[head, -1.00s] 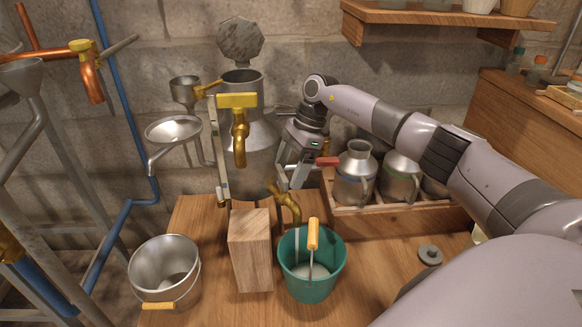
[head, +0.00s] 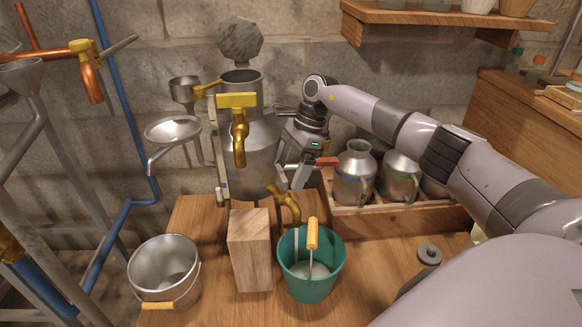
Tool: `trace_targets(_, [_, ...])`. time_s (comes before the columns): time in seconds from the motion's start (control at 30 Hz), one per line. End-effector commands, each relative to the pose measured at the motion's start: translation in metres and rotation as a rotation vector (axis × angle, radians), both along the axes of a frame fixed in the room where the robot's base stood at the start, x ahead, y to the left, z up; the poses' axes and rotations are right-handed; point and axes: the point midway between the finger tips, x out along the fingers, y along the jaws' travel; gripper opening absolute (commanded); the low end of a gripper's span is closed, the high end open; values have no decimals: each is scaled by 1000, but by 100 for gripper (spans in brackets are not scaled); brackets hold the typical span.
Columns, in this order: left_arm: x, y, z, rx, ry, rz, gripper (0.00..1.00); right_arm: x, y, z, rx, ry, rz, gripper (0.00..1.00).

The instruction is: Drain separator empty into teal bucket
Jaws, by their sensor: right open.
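The metal separator (head: 250,150) stands at the back of the wooden table, with an upper brass tap (head: 239,140) on its front and a lower brass spout (head: 287,204) near its base. The teal bucket (head: 312,288) stands under the lower spout, its yellow-gripped handle upright. A thin pale stream (head: 296,243) falls from the spout into the bucket, where some liquid shows at the bottom. My right gripper (head: 291,186) is open, pointing down just behind and above the lower spout; whether it touches anything there I cannot tell. My left gripper is not in view.
A metal bucket (head: 166,270) stands front left, beside a wooden block (head: 250,250). Metal jugs (head: 355,172) stand in a wooden tray (head: 400,222) at the right, under my right arm. A small grey lid (head: 429,254) lies on the table (head: 375,265).

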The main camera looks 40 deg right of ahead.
Motion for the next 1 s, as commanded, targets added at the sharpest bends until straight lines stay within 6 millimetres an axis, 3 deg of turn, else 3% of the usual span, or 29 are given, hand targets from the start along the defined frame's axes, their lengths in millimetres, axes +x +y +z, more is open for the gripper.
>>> trace_targets(0.13, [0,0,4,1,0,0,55,2,3,5,6,-11,2,100])
trace_targets(1.0, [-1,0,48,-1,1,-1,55,-6,-24,63,0,-6,-10,100])
